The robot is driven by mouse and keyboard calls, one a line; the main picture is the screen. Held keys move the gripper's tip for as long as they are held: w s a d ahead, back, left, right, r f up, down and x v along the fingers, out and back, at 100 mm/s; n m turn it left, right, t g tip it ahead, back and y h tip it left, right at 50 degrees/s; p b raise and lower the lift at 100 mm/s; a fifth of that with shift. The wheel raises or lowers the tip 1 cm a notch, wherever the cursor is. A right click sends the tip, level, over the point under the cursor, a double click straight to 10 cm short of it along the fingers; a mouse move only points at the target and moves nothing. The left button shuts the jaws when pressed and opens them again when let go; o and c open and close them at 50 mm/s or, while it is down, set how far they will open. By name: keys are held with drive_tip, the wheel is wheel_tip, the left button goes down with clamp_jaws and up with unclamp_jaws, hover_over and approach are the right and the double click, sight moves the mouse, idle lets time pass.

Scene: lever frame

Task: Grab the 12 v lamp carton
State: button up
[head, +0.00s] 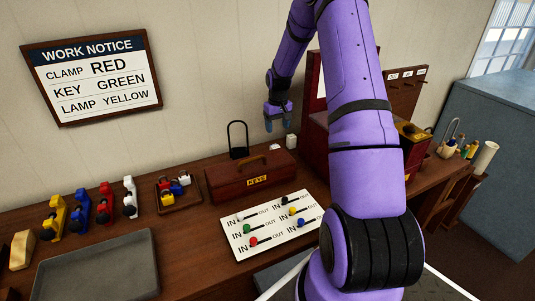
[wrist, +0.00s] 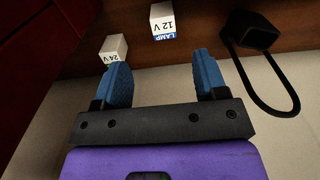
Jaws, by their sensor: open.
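The 12 V lamp carton (wrist: 163,20) is a small white box with a blue LAMP band, at the top middle of the wrist view. It lies ahead of the gap between the fingers, apart from both. In the head view a small white carton (head: 275,147) behind the red toolbox appears to be it, mostly hidden. My gripper (wrist: 160,75) is open and empty, with blue fingers. In the head view my gripper (head: 278,122) hangs above the bench's back edge. A similar 24 V carton (wrist: 113,47) with a green band is near the left fingertip.
A black shackle-shaped item (wrist: 250,32) stands beside the 12 V carton. The red KEYS toolbox (head: 250,176) is in front of the cartons. A dark red cabinet (head: 314,123) rises on their right. A lever panel (head: 275,224) and grey tray (head: 98,268) are farther forward.

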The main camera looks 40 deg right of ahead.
sight(275, 146)
wheel_tip(275, 146, down, 6)
drive_tip(key=shift+r, duration=0.2)
drive_tip(key=shift+w+a+f, duration=0.1)
drive_tip(key=shift+w+f, duration=0.1)
drive_tip(key=shift+f, duration=1.05)
drive_tip(key=shift+w+f, duration=0.2)
drive_tip(key=shift+f, duration=1.05)
drive_tip(key=c, duration=1)
